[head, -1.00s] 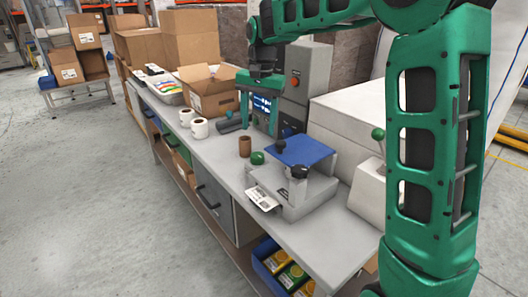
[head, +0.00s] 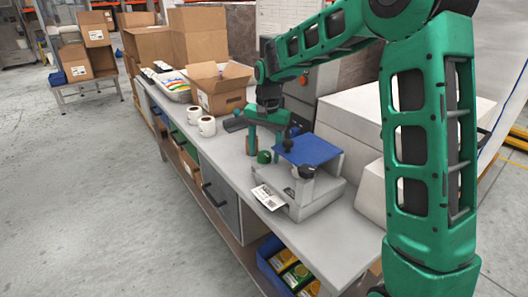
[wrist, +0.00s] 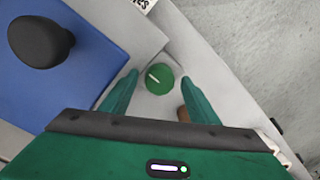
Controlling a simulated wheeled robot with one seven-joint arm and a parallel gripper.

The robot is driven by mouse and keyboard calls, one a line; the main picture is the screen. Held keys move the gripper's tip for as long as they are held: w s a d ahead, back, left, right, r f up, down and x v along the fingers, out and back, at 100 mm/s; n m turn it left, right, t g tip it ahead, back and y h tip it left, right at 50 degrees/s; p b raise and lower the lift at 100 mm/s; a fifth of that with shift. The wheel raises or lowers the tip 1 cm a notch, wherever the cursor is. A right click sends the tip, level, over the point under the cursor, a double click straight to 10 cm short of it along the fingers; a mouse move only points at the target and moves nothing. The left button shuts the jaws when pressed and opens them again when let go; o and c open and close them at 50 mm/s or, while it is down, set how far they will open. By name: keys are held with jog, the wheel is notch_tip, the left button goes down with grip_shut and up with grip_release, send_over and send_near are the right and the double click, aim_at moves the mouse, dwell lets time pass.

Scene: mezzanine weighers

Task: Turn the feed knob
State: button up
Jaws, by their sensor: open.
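A round green knob (wrist: 159,79) with a pale pointer line sits on the grey machine in the wrist view. My gripper (wrist: 159,82) is open and points down, with one finger on each side of the knob in the wrist view. I see no contact with the knob; the exact height gap is hard to tell.

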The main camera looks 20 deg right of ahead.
jog(key=c, duration=1)
jog(key=shift+n, duration=0.8)
jog(key=shift+c, duration=0.2)
jog(key=o, duration=1)
jog(key=shift+o, duration=0.2)
jog(key=shift+d+r, duration=0.1)
